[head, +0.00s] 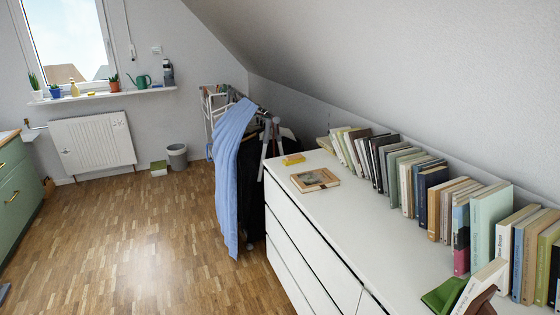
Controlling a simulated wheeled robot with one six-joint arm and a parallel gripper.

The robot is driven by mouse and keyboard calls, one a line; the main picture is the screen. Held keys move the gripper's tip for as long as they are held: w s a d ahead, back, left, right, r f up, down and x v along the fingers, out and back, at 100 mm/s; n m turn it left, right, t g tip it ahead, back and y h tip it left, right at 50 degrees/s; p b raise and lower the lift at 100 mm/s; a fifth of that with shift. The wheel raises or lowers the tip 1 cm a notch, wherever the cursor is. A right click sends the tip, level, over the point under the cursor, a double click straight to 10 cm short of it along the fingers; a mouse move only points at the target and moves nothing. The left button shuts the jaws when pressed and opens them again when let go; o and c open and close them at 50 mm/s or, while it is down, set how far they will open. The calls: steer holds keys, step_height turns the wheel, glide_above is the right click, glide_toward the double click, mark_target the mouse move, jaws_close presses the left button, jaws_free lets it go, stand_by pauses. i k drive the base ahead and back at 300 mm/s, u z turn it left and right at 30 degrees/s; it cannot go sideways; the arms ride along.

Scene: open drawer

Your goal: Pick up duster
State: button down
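I cannot make out a duster for certain. A small yellow object (293,159) lies on the far end of the white dresser top (345,205), too small to identify. A framed picture (315,180) lies flat on the dresser near it. My gripper is not in view.
A row of books (430,190) stands along the dresser's wall side under the sloped ceiling. A blue cloth (231,165) hangs on a rack beyond the dresser. A grey bin (177,156) and radiator (93,143) stand at the back. The wooden floor (140,230) is mostly clear.

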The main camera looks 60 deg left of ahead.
mark_target(293, 159)
steer(key=u, duration=2.3)
steer(key=k, duration=0.4)
steer(key=u, duration=1.05)
steer(key=i, duration=2.3)
steer(key=z, duration=0.5)
steer(key=i, duration=1.35)
steer(key=z, duration=1.65)
steer(key=i, duration=1)
steer(key=z, duration=0.8)
